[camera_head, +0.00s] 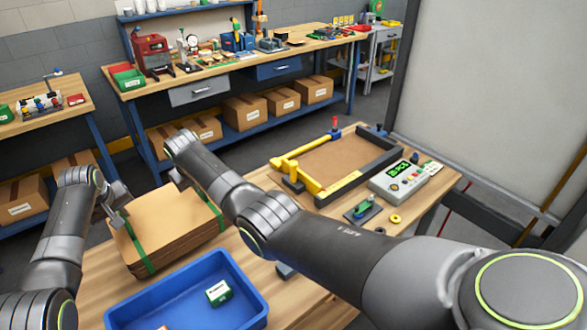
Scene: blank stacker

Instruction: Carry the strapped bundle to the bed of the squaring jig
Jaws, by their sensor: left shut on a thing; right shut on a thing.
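The strapped bundle (170,222) is a stack of brown sheets with green straps, in the left half of the head view. It is slightly tilted in the picture, and I cannot tell whether it touches the table. My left gripper (117,218) is shut on its left edge. My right gripper (178,180) is shut at its far right side, partly hidden by my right arm. The squaring jig has a brown bed (345,165), with a yellow fence (338,188) and dark rails around it. The bed is empty, to the right of the bundle.
A blue tray (150,299) with a small green-and-white box (218,292) stands in front of the bundle. A grey panel (480,90) rises behind.

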